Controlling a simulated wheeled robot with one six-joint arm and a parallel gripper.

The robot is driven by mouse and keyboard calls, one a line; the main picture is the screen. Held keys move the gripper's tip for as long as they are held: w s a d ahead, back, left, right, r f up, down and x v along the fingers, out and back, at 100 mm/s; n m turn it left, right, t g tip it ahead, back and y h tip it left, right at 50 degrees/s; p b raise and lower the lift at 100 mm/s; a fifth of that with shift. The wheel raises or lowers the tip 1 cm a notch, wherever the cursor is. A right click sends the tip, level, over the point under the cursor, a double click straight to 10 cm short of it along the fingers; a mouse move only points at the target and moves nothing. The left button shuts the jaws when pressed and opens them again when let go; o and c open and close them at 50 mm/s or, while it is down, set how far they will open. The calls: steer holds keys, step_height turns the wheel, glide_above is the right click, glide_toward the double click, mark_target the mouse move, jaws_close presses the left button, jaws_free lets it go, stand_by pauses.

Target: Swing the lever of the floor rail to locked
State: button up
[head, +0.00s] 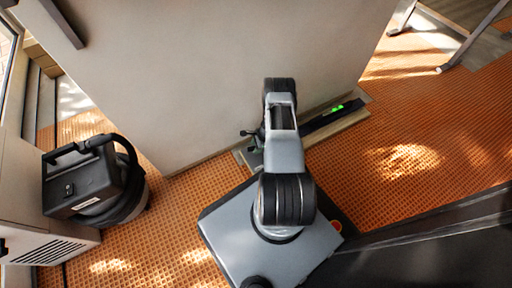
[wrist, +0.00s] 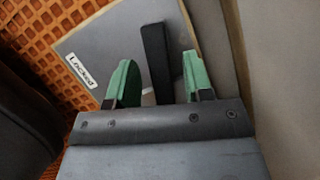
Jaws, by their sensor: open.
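The floor rail (head: 322,120) is a dark strip with a green lit spot, on a pale board along the foot of the wall in the head view. My arm covers its middle. In the wrist view, the lever (wrist: 154,55) is a black bar over a grey plate (wrist: 110,42). A white "Locked" label (wrist: 80,71) is on the plate, left of the lever. My gripper (wrist: 158,80) is open, with one green fingertip on each side of the lever and gaps visible on both sides. The lever's lower end is hidden behind my gripper.
A light wall panel (head: 200,70) stands right behind the rail. A black and grey vacuum-like machine (head: 90,185) stands at the left. Orange patterned floor (head: 420,165) is clear to the right, with table-like legs (head: 470,40) at the far right.

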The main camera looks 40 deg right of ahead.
jaws_close()
stand_by(0.4)
